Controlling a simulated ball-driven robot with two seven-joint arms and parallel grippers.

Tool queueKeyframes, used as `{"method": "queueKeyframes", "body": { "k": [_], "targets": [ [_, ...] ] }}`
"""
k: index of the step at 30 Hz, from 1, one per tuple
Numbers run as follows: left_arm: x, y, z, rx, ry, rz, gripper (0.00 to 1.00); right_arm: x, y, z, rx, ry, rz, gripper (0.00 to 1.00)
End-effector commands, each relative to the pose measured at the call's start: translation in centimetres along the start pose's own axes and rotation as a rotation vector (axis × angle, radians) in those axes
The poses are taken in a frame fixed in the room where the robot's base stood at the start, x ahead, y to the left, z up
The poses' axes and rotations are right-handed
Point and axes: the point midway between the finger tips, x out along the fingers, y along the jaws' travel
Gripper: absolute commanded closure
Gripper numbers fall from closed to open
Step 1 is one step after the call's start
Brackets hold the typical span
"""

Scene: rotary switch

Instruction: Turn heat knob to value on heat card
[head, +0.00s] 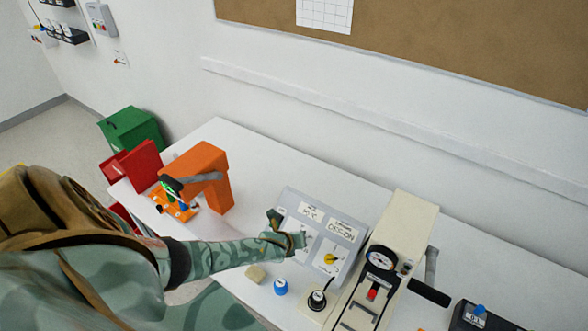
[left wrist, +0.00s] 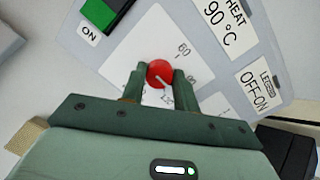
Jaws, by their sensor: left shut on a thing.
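My left gripper (left wrist: 159,80) is shut on the red heat knob (left wrist: 158,72), one finger on each side of it. The knob's pale pointer line runs down toward the fingers. The white dial plate shows 60 above right of the knob; a number starting with 12 is partly hidden below it. The heat card (left wrist: 226,24) reads HEAT 90 °C. In the head view the left gripper (head: 297,239) reaches the grey sloped panel (head: 346,272) from the left and hides the red knob. My right gripper is not in view.
A yellow knob (head: 330,258) sits on the panel's right side. A green and black switch (left wrist: 106,14) marked ON is beside the dial. A beige machine (head: 410,225) with a gauge stands right; an orange stand (head: 208,160) is left.

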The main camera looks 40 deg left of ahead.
Motion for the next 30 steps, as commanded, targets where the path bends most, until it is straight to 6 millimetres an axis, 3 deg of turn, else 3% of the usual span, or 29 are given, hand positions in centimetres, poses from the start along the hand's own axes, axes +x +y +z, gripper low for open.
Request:
{"method": "queueKeyframes", "body": {
  "k": [15, 30],
  "targets": [
    [-0.1, 0.0, 0.1, -0.401, 0.021, 0.037, 0.93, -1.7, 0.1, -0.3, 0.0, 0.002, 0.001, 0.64],
    [0.0, 0.1, 0.0, -0.523, 0.028, 0.049, 0.93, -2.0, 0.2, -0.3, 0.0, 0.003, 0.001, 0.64]
  ]
}}
